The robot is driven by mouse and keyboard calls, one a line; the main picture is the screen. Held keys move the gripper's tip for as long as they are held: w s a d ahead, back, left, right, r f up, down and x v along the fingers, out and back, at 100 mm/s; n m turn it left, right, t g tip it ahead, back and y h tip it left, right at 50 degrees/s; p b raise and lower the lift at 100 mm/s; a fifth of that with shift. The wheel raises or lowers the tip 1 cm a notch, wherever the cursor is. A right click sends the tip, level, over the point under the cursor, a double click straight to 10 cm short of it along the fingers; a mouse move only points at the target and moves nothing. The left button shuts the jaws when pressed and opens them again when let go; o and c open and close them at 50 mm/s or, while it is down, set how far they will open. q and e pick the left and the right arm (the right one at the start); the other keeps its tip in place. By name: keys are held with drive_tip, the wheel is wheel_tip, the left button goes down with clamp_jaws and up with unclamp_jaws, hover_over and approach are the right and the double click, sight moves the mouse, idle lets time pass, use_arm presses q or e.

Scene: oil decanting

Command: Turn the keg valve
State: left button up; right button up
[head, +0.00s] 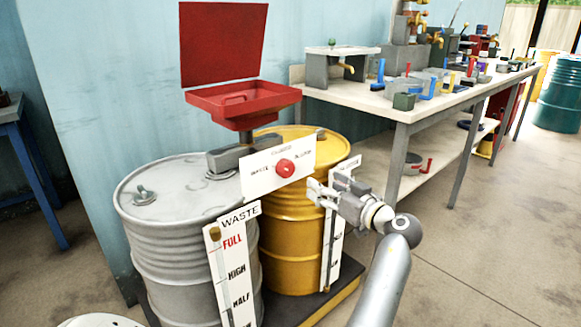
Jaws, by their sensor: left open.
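The valve is a round red knob (285,168) on a white plate (259,178) with small lettering. The plate stands in front of a grey block (232,160) between the two drums. The grey drum (150,243) is at the left, and the yellow drum (287,222) is behind it to the right. My left gripper (318,194) is open, to the right of and a little below the red knob, apart from it in the picture. It partly covers the yellow drum and its gauge board. My right gripper is not in view.
A red tray with a raised lid (224,45) stands above the drums. A gauge board marked WASTE (233,265) stands before the grey drum. A workbench (385,108) crowded with tools runs along the wall at right. The floor at lower right is clear.

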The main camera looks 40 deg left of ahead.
sight(289, 170)
use_arm(q)
drive_tip(key=shift+n+g+y, duration=0.3)
drive_tip(key=shift+n+g, duration=0.5)
drive_tip(key=shift+g, duration=0.1)
drive_tip(key=a, duration=0.3)
drive_tip(key=s+a, duration=0.1)
drive_tip(key=a, duration=0.3)
drive_tip(key=s+a, duration=0.1)
drive_tip(key=a, duration=0.3)
drive_tip(key=shift+r+b, duration=0.35)
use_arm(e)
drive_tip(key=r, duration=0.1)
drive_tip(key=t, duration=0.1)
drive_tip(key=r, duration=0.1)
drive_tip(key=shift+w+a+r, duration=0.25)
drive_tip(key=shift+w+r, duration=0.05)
use_arm(q)
drive_tip(key=shift+c, duration=0.4)
